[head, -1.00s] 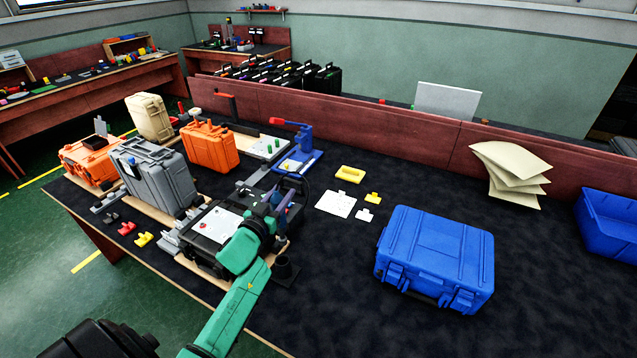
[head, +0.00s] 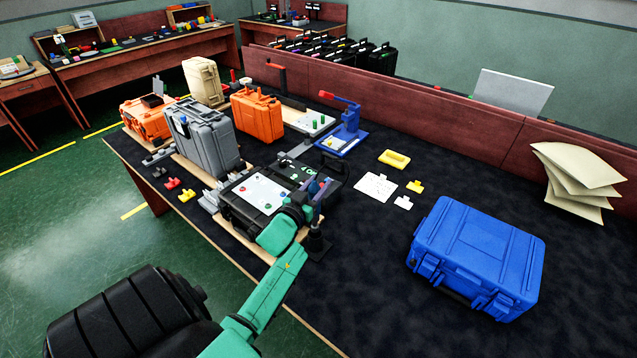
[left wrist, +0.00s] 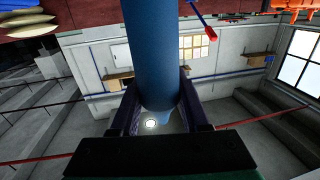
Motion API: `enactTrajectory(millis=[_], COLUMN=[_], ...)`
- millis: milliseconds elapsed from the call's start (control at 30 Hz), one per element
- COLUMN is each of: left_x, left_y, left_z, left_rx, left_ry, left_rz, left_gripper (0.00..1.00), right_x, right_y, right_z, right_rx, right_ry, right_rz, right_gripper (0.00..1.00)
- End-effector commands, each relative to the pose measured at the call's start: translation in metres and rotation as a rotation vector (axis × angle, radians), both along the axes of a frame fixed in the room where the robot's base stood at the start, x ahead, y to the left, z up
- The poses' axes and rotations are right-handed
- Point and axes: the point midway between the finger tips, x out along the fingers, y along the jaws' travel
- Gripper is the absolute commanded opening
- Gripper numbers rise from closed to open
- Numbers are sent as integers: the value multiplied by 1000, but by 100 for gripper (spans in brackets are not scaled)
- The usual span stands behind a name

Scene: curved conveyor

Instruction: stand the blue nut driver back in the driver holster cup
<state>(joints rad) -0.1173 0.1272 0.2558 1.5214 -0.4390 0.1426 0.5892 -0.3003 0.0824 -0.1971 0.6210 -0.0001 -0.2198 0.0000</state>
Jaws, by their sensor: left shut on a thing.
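My left gripper (head: 318,193) is shut on the blue nut driver (left wrist: 156,60), whose thick blue handle fills the gap between the fingers in the left wrist view. In the head view a bit of the blue handle (head: 313,187) shows at the fingers. The black driver holster cup (head: 318,244) stands on the dark table just below the gripper in the picture. A narrow dark part shows at the cup's mouth; I cannot tell whether the driver's tip is inside it. My right gripper is not in view.
An open black case with a white panel (head: 262,194) lies just left of the gripper. A blue case (head: 478,255) stands to the right. Bare table lies between cup and blue case.

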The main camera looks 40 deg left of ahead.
Motion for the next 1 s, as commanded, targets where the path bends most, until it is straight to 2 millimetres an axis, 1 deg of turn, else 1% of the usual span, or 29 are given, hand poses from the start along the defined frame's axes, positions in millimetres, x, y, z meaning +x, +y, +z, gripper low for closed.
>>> enactTrajectory(millis=[33,700,833,1000], left_x=[0,0,0,0], left_y=[0,0,0,0], left_z=[-8,-73,-80,-82], left_rx=[1,-1,-1,0], left_ry=[-3,-3,-3,-3], left_rz=[0,0,0,0], left_gripper=[0,0,0,0], right_x=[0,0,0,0], right_y=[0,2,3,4], right_z=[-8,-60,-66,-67], right_rx=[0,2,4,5], right_ry=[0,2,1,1], right_rz=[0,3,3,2], right_gripper=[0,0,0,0])
